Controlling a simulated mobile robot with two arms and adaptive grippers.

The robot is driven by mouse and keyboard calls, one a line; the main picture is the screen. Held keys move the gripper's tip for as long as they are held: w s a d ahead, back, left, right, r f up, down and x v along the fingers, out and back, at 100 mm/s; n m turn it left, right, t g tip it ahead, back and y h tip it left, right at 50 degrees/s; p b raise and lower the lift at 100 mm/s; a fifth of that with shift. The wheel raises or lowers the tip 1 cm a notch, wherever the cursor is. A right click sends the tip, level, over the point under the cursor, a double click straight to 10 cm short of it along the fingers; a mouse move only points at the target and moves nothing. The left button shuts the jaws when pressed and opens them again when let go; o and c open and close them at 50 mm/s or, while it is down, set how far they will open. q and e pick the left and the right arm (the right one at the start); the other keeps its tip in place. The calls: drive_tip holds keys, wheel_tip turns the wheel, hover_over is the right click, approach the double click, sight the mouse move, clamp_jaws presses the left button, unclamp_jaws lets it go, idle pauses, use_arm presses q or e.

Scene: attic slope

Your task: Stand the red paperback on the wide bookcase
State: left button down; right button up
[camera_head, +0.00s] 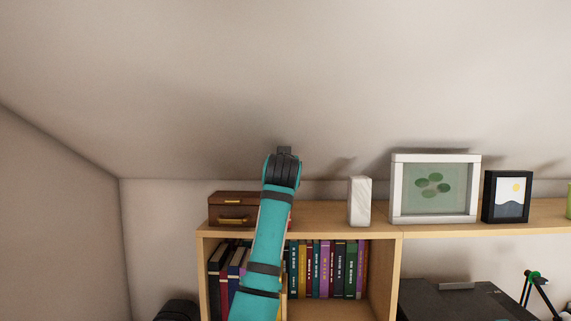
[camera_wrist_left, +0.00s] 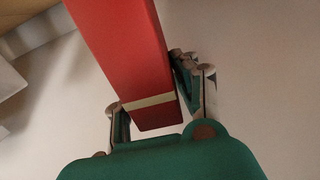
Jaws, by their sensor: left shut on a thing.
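In the head view my teal left arm rises in front of the wide bookcase (camera_head: 325,216). The arm hides the gripper's fingers and nearly all of the book there. The bookcase has a pale wooden top and a shelf with several books below. My right gripper is not in view.
Bare top shows between my arm and the white block. The sloped ceiling (camera_head: 300,80) comes down close behind.

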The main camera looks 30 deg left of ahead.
use_arm(q)
drive_tip(key=shift+f, duration=0.3)
idle(0.4)
drive_tip(key=c, duration=0.9)
unclamp_jaws()
drive_tip(key=v, duration=1.2)
drive_tip(key=shift+f, duration=0.1)
